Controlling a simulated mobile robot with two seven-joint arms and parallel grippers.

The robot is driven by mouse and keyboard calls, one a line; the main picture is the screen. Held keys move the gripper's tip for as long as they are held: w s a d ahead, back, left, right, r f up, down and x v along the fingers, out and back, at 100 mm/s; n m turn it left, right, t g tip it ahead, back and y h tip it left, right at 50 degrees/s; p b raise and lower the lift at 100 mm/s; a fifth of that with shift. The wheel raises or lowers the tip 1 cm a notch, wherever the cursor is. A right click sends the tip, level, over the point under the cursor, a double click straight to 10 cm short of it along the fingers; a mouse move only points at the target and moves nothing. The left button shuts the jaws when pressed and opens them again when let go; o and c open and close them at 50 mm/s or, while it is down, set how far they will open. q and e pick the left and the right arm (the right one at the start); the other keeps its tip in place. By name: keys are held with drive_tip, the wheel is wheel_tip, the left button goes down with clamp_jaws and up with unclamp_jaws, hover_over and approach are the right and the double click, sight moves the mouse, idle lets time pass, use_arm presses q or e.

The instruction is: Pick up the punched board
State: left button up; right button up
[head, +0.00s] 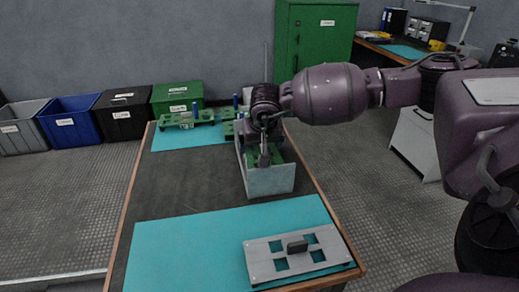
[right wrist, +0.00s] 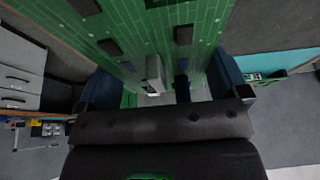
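My right gripper (head: 264,158) points down into the pale grey bin (head: 270,182) on the table. Green board material (head: 277,157) shows inside this bin, partly hidden by the gripper. In the right wrist view, a green board (right wrist: 150,25) with pale lines and dark parts lies close in front of the gripper (right wrist: 165,85). Its blue fingertips are wide apart on either side of the board; I see no clear contact. A grey plate with square holes and a dark handle (head: 297,256) lies on the front teal mat. My left gripper is not in view.
The front teal mat (head: 180,250) is clear left of the plate. Green fixtures with blue posts (head: 190,119) stand on the back mat (head: 175,139). Crates, including a blue one (head: 75,122), line the wall, with a green cabinet (head: 312,40) behind.

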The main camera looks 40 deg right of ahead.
drive_tip(key=c, duration=0.5)
drive_tip(key=shift+o, duration=0.2)
drive_tip(key=shift+r, duration=0.1)
